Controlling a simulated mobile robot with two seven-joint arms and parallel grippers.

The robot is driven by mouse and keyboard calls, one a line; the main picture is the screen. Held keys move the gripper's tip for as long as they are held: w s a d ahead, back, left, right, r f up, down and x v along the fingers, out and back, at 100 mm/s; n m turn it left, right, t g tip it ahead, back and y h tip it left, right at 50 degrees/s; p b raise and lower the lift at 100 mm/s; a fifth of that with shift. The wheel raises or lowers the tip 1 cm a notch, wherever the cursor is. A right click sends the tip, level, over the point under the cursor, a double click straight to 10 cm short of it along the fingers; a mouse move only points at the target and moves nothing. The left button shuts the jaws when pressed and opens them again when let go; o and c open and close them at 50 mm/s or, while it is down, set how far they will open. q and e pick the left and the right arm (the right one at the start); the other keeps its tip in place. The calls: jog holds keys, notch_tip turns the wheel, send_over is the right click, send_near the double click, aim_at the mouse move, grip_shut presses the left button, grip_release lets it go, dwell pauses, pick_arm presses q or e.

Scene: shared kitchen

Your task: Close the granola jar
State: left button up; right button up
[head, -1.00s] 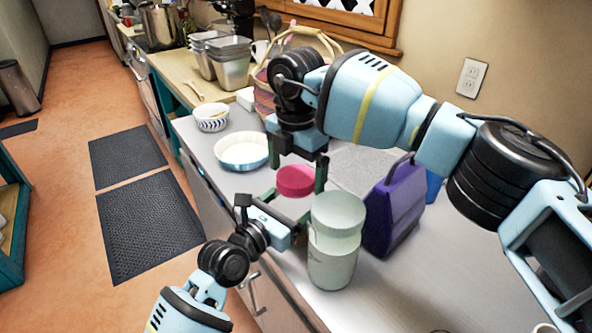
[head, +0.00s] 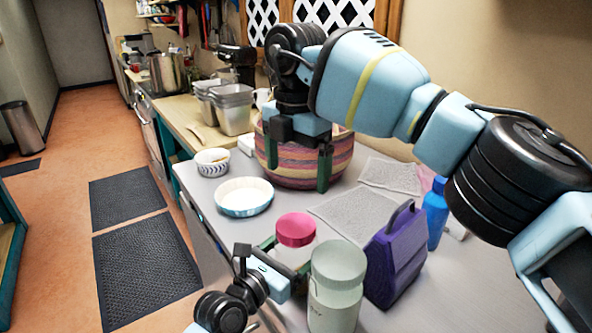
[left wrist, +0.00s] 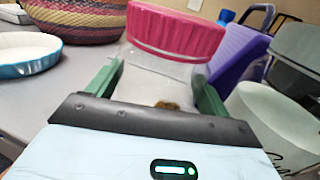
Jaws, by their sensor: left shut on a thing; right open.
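The granola jar (head: 293,255) is a clear jar on the counter with a pink lid (head: 296,228) on its mouth. In the left wrist view, the lid (left wrist: 176,30) sits on top of the jar (left wrist: 155,80), with a little brown content low inside. I cannot tell whether the lid is screwed tight. My left gripper (head: 284,260) is shut on the jar's body, its green fingers (left wrist: 156,90) on either side below the lid. My right gripper (head: 298,168) is open and empty, above the lid and apart from it.
A pale green canister (head: 335,300) stands close to the jar's right, with a purple lunch bag (head: 396,255) and blue bottle (head: 434,215) beyond. A white-and-blue dish (head: 244,197), patterned bowl (head: 212,162) and woven basket (head: 340,160) stand behind. Grey cloths (head: 345,213) lie flat.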

pick_arm(q)
jog(key=shift+f, duration=0.1)
jog(key=o, duration=1.8)
jog(key=shift+o, duration=0.2)
jog(key=shift+v, duration=3.9)
jog(key=shift+s+a, duration=0.1)
